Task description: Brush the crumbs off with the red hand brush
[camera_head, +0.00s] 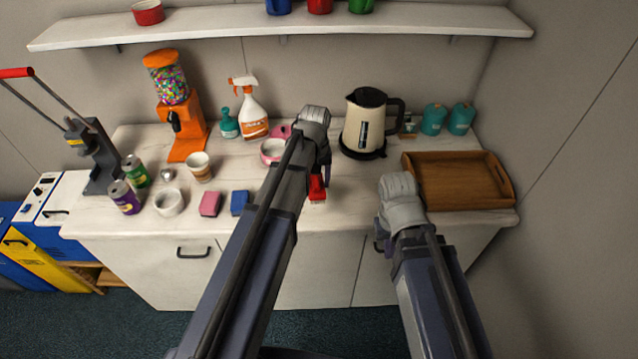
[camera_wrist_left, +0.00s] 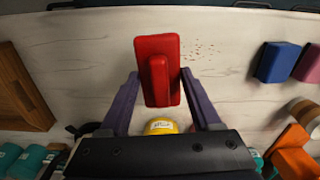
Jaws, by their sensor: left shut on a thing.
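The red hand brush (camera_head: 317,189) is at the front middle of the white counter, partly hidden by my left arm in the head view. In the left wrist view the red brush (camera_wrist_left: 158,72) lies between the two purple fingers of my left gripper (camera_wrist_left: 160,75), which is shut on its raised handle. I cannot tell whether the brush touches the counter. The left gripper (camera_head: 321,176) is mostly hidden behind its wrist in the head view. Small brown crumbs (camera_wrist_left: 205,49) lie on the counter beside the brush. My right gripper (camera_head: 381,236) is by the counter's front edge, mostly hidden by its wrist.
A wooden tray (camera_head: 460,203) is at the right and a kettle (camera_head: 363,125) behind. A blue sponge (camera_head: 239,202) and pink sponge (camera_head: 210,204) lie left of the brush. A yellow object (camera_wrist_left: 160,127) is close behind the brush. Cups, cans and bottles stand further left.

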